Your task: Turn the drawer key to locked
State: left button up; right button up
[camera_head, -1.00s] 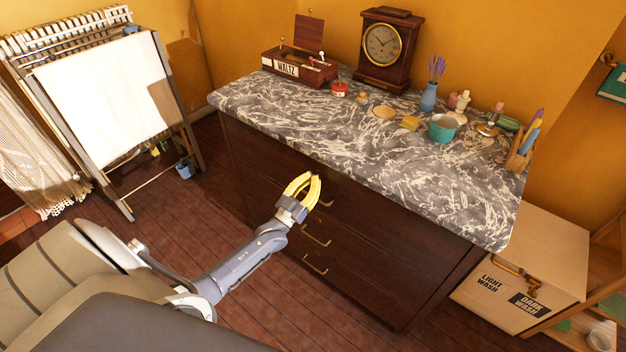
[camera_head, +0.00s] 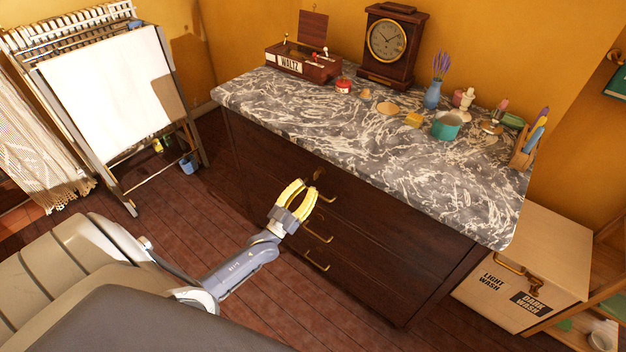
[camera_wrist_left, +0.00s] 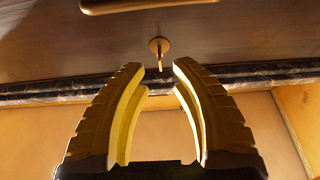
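The small brass drawer key (camera_head: 318,173) sits in the top drawer front (camera_head: 345,189) of the dark wooden dresser, above the top brass handle (camera_head: 323,197). In the left wrist view the key (camera_wrist_left: 159,48) shows with its round plate and a thin stem, centred just beyond the fingertips. My left gripper (camera_head: 303,187), with yellow fingers, is in front of the top drawer, just left of and below the key. The left wrist view shows its fingers (camera_wrist_left: 160,75) apart with nothing between them. I see no contact with the key. My right gripper is not in view.
The marble dresser top (camera_head: 300,120) overhangs the drawers and holds a clock (camera_head: 389,42), a music box (camera_head: 300,66), a teal pot (camera_head: 446,125) and small items. Floor before the drawers is clear.

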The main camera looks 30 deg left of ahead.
pick_arm(q)
jog(key=v, duration=0.6)
jog(key=shift+s, duration=0.15)
jog(key=shift+f, duration=0.15)
notch_tip(320, 180, down, 18)
jog(key=s+m+g+y, duration=0.1)
jog(key=s+m+g, duration=0.1)
jog(key=g, duration=0.4)
jog(key=s+f+g+y, duration=0.1)
jog(key=s+f+g, duration=0.2)
jog(key=s+f, duration=0.45)
jog(key=s+f+g, duration=0.3)
jog(key=s+f, duration=0.2)
jog(key=f, duration=0.5)
jog(key=s+d+f+g+y, duration=0.1)
jog(key=s+d+f+g, duration=0.15)
jog(key=s+f, duration=0.5)
jog(key=s+d+f+g, duration=0.2)
jog(key=s+f+g, duration=0.15)
jog(key=s, duration=0.65)
jog(key=s+d+f+g, duration=0.1)
jog(key=s+d+f, duration=0.1)
jog(key=s+d, duration=0.2)
jog(key=s+d+f+g, duration=0.1)
jog(key=s+d, duration=0.3)
jog(key=s, duration=0.6)
jog(key=shift+s+f+m+g+h, duration=0.3)
jog(key=shift+s+f+m+g, duration=0.1)
jog(key=shift+f, duration=0.25)
